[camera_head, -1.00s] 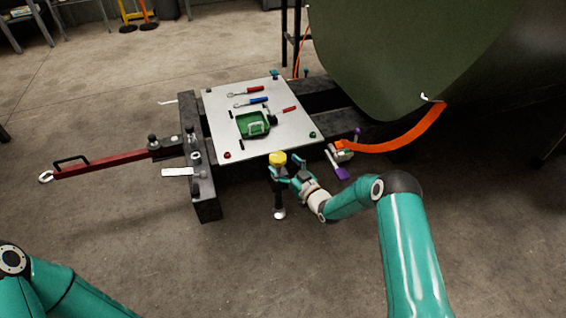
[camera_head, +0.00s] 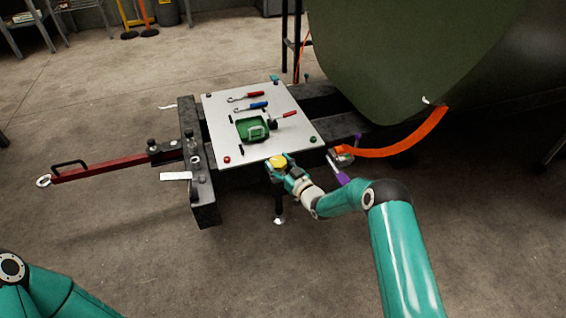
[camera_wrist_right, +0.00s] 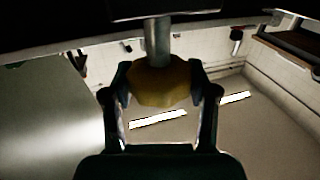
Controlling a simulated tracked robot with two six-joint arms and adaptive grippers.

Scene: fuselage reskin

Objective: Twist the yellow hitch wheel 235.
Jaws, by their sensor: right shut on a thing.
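The yellow hitch wheel (camera_head: 278,162) sits at the front edge of the trailer frame, atop a dark post with a pale foot. My right gripper (camera_head: 281,168) is closed around the wheel from the front right. In the right wrist view the wheel (camera_wrist_right: 160,82) is between the two dark fingers (camera_wrist_right: 160,90), with a grey shaft (camera_wrist_right: 157,42) running from it. My left gripper is out of view; only part of my left arm shows at the lower left.
A white plate (camera_head: 300,130) on the black frame (camera_head: 206,205) carries a green tray (camera_head: 243,128) and several hand tools. A red tow bar (camera_head: 110,165) extends left. An orange strap (camera_head: 410,140) and the green fuselage skin (camera_head: 400,55) are at right. The front floor is clear.

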